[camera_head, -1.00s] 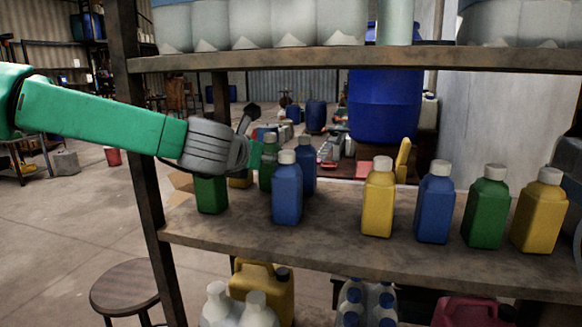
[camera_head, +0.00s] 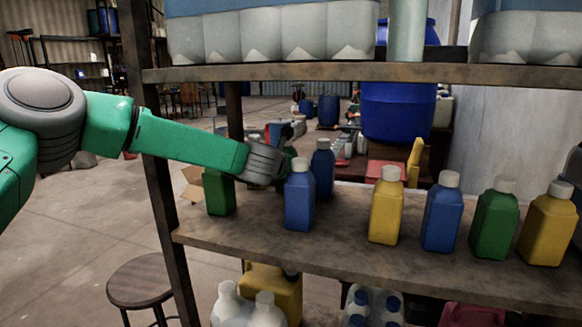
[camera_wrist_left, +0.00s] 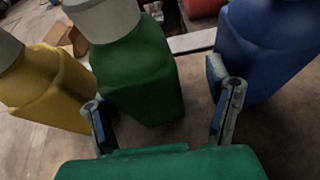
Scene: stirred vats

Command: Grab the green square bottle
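A green square bottle (camera_wrist_left: 140,75) with a white cap stands in the middle of the left wrist view. A yellow bottle (camera_wrist_left: 45,85) stands to its left and a blue bottle (camera_wrist_left: 265,50) to its right. My left gripper (camera_wrist_left: 155,88) is open, its fingers spread on either side of the green bottle's near face, with nothing held. In the head view my left gripper (camera_head: 284,145) is over the back of the shelf, mostly hiding that bottle. Another green bottle (camera_head: 219,194) stands at the shelf's left end, its top behind my arm. My right gripper is not in view.
The shelf board (camera_head: 330,240) also bears blue (camera_head: 299,197), yellow (camera_head: 385,208) and green (camera_head: 494,222) bottles in its front row. An upper shelf (camera_head: 300,72) with pale containers is above. A shelf post (camera_head: 160,190) stands at the left.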

